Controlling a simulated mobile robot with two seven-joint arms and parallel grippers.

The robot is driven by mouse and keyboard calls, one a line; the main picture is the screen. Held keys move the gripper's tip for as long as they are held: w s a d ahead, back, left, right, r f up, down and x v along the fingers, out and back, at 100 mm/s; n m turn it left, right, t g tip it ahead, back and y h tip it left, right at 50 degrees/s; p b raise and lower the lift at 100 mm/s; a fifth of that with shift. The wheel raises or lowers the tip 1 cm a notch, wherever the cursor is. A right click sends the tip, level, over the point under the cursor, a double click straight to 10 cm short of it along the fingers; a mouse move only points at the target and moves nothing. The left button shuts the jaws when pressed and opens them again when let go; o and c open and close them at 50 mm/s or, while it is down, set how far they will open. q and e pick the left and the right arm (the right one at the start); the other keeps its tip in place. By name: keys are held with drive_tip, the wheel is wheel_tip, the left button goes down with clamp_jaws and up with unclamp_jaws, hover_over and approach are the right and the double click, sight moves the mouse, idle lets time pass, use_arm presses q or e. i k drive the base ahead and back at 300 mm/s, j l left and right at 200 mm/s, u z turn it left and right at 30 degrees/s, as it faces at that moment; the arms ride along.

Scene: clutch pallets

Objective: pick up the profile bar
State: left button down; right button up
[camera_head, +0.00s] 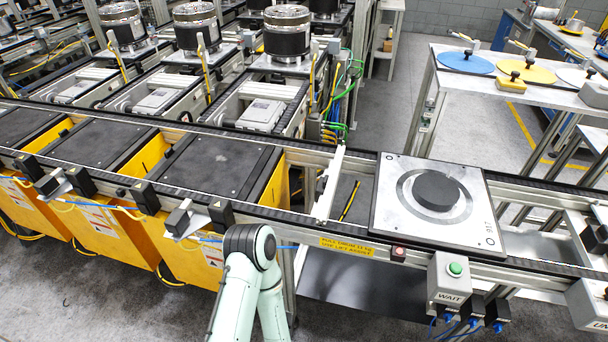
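A pale, silvery bar (330,184), which looks like the profile bar, lies across the conveyor frame between the yellow-sided stations and the pallet at the right. It runs from the far rail to the near rail. Nothing is seen gripping it. One of my arms, pale green with a dark joint, rises from the bottom edge, bends at its top below and left of the bar, and goes back down out of view. It is apart from the bar in the picture. Neither of my grippers shows.
A light square pallet (386,215) with a black disc (436,191) sits on the conveyor right of the bar. A WAIT button box (454,280) sticks out from the near rail. Dark plates (215,165) cover the yellow stations at left. Floor is open beyond the conveyor.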

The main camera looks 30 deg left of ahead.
sight(322, 215)
drive_tip(key=u, duration=0.85)
